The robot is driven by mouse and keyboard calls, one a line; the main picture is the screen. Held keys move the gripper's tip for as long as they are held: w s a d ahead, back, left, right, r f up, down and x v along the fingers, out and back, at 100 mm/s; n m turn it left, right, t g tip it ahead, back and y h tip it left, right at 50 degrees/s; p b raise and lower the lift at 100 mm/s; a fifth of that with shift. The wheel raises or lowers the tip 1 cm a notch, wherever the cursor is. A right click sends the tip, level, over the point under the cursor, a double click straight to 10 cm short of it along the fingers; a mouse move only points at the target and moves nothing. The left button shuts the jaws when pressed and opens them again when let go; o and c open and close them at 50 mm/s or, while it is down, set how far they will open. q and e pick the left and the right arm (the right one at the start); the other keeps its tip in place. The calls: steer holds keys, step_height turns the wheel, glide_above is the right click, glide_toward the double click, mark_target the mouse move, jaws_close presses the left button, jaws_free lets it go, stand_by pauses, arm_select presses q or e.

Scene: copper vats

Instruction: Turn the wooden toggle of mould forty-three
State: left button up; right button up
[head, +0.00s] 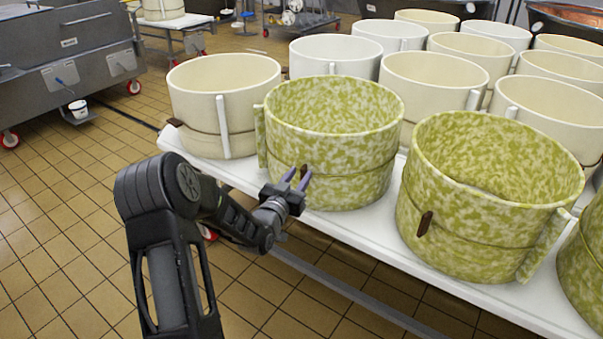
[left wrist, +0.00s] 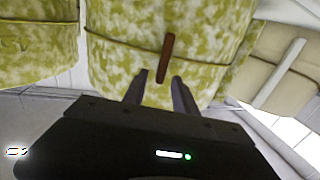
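A green-speckled mould (head: 345,165) stands at the table's front edge. It fills the middle of the left wrist view (left wrist: 120,62). I can read no number on it. Its brown wooden toggle (left wrist: 167,57) stands nearly upright, slightly tilted, on the cord around the wall. In the head view the toggle (head: 304,172) shows by my fingertips. My left gripper (head: 297,178) is open, its two purple-grey fingers apart and pointing at the mould. In the left wrist view the fingertips (left wrist: 161,76) lie either side of the toggle's lower end; I cannot tell whether they touch it. My right gripper is out of view.
Another green-speckled mould (head: 480,200) with its own toggle (head: 425,225) stands to the right. A cream mould (head: 222,100) stands to the left. Several pale moulds crowd behind on the white table (head: 240,177). The tiled floor (head: 80,220) at left is open.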

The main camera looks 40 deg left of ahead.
arm_select(q)
steer(key=shift+x, duration=1.15)
steer(key=shift+c, duration=0.2)
jaws_close()
